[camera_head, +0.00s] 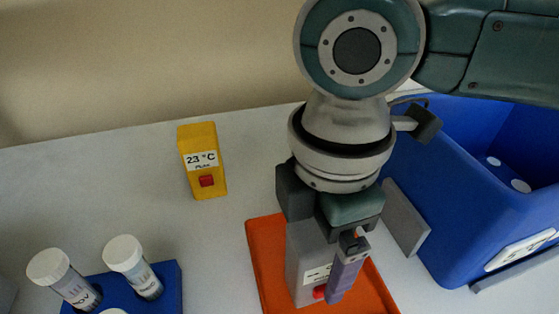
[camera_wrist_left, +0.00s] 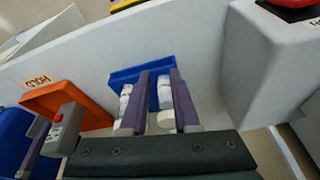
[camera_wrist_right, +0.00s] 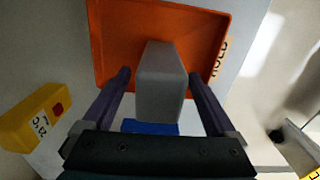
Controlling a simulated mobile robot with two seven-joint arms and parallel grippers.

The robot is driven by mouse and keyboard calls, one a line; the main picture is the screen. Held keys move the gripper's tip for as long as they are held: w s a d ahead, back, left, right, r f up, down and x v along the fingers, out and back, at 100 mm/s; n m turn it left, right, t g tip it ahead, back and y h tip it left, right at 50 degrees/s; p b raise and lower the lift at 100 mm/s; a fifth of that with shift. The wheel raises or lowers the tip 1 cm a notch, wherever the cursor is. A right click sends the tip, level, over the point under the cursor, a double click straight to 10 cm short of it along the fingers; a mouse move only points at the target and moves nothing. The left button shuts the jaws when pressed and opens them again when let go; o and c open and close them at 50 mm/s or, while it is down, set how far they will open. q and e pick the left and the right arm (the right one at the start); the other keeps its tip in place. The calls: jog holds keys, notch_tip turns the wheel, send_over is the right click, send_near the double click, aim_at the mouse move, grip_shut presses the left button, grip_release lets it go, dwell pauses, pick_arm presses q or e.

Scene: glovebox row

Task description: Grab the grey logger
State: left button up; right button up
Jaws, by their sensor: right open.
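The grey logger (camera_head: 305,262), a grey box with a white label and a red button, stands on an orange tray (camera_head: 262,262) in the head view. It also shows in the left wrist view (camera_wrist_left: 68,128). My right gripper (camera_wrist_right: 160,75) is open, with one finger on each side of the logger (camera_wrist_right: 160,88) in the right wrist view. A gap shows beside each finger there. In the head view the far finger is hidden. My left gripper (camera_wrist_left: 163,75) has its fingers apart and empty, with the blue vial rack beyond them.
A yellow logger (camera_head: 203,160) reading 23 °C stands left of the tray. A blue rack (camera_head: 168,285) with white-capped vials is at the lower left. A blue bin (camera_head: 450,200) stands close on the right. A grey housing with a red button (camera_wrist_left: 290,4) shows in the left wrist view.

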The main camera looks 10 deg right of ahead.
jog(key=shift+f, duration=0.1)
jog(key=shift+c, duration=0.3)
grip_shut()
dwell(0.4)
